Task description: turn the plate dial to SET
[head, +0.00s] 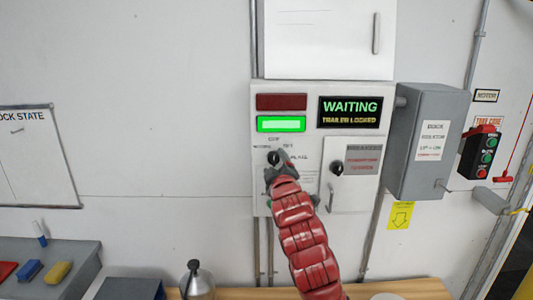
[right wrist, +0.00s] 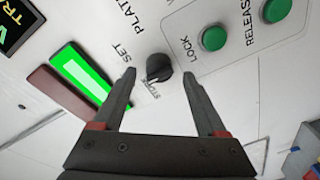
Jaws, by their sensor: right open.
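The plate dial (right wrist: 158,69) is a round black knob on the white control panel, with PLATE and SET printed beside it and STORE at its lower edge in the right wrist view. Its pale pointer mark appears to face STORE. In the head view the dial (head: 274,157) shows just above my gripper and is partly covered. My right gripper (right wrist: 159,74) is open, with one finger on each side of the dial and a visible gap on both sides. The right gripper (head: 282,168) also shows in the head view. My left gripper is out of view.
Green LOCK (right wrist: 214,38) and RELEASE buttons sit beside the dial. A lit green lamp (head: 281,124) lies below a dark red one (head: 281,102). The display (head: 350,112) reads WAITING, TRAILER LOCKED. A grey box (head: 428,140) juts out at the right.

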